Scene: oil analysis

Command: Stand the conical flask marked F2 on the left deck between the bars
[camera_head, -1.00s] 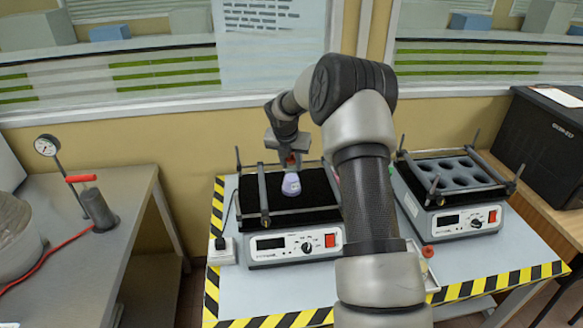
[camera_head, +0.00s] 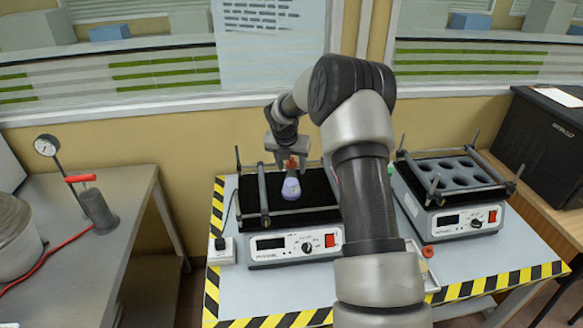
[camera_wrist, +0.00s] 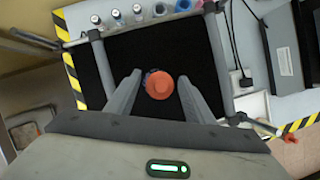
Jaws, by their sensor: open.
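The conical flask (camera_head: 291,188) holds a purple liquid and has an orange-red stopper. It stands upright on the black deck (camera_head: 310,213) of the left shaker, between the bars. Its marking is too small to read. In the wrist view the orange stopper (camera_wrist: 159,85) covers most of the flask from above. My gripper (camera_head: 287,156) is just above the flask at stopper height. In the wrist view its fingers (camera_wrist: 158,88) are spread on either side of the stopper, with a gap on each side.
The right shaker (camera_head: 455,190) has a tray with several round holes. Several small bottles (camera_wrist: 116,15) stand beside the left deck in the wrist view. A pressure gauge (camera_head: 46,146) and a canister stand on the left bench. Black-and-yellow tape edges the table.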

